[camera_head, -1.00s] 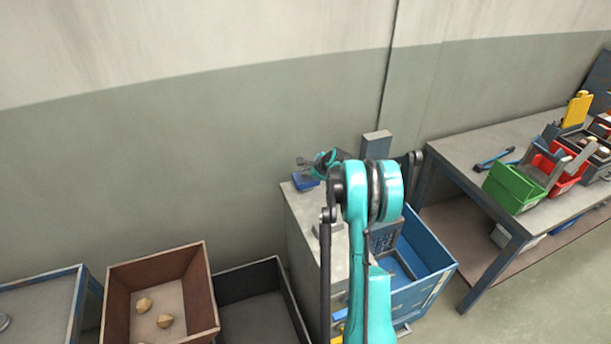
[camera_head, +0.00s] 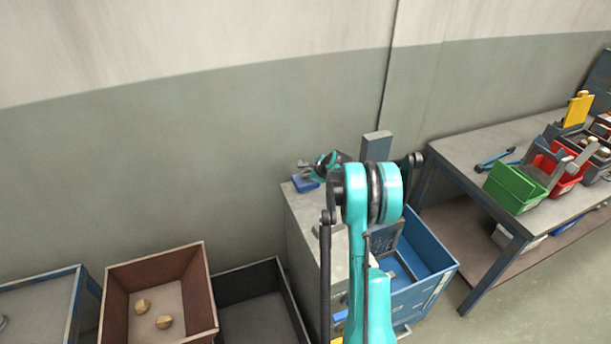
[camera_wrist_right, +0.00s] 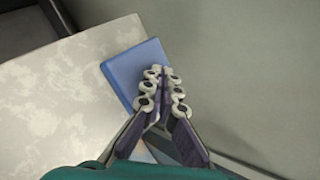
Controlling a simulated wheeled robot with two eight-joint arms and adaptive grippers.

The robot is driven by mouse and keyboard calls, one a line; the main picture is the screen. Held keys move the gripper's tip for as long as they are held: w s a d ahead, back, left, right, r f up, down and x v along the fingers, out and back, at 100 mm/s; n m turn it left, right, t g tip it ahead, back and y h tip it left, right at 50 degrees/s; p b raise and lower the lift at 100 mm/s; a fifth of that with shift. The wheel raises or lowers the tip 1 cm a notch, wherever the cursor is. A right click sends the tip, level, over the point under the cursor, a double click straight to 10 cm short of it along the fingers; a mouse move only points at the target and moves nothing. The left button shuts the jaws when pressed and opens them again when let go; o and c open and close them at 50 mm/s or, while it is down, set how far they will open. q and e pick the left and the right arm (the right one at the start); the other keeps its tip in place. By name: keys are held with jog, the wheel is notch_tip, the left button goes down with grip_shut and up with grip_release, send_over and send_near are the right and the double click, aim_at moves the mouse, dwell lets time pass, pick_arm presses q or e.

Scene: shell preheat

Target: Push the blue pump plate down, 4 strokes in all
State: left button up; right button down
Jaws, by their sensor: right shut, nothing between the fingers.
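The blue pump plate (camera_head: 304,184) sits on top of the grey cabinet (camera_head: 301,222), at its back left corner. In the right wrist view the plate (camera_wrist_right: 126,66) lies just below and beyond the fingertips. My right gripper (camera_head: 306,165) is over the plate; its fingers are together and empty in the right wrist view (camera_wrist_right: 163,72). I cannot tell whether the fingertips touch the plate. My right arm hides much of the cabinet top. My left gripper is not in view.
A blue crate (camera_head: 437,250) stands right of the cabinet. A brown box (camera_head: 117,305) with two tan lumps and a dark box (camera_head: 240,272) stand to the left. A workbench (camera_head: 462,152) with a green bin (camera_head: 513,188) is at right. The wall is close behind the cabinet.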

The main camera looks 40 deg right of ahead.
aim_at(307, 180)
jog(key=shift+f, duration=0.35)
jog(key=shift+r, duration=0.1)
dwell(0.4)
jog(key=shift+r+p, duration=0.9)
jog(key=shift+r, duration=1.1)
jog(key=shift+d, duration=0.1)
notch_tip(307, 180, up, 5)
jog(key=p, duration=0.2)
jog(key=shift+p, duration=0.4)
dwell(0.6)
notch_tip(307, 180, up, 4)
jog(key=shift+f+p, duration=0.1)
jog(key=shift+p, duration=0.45)
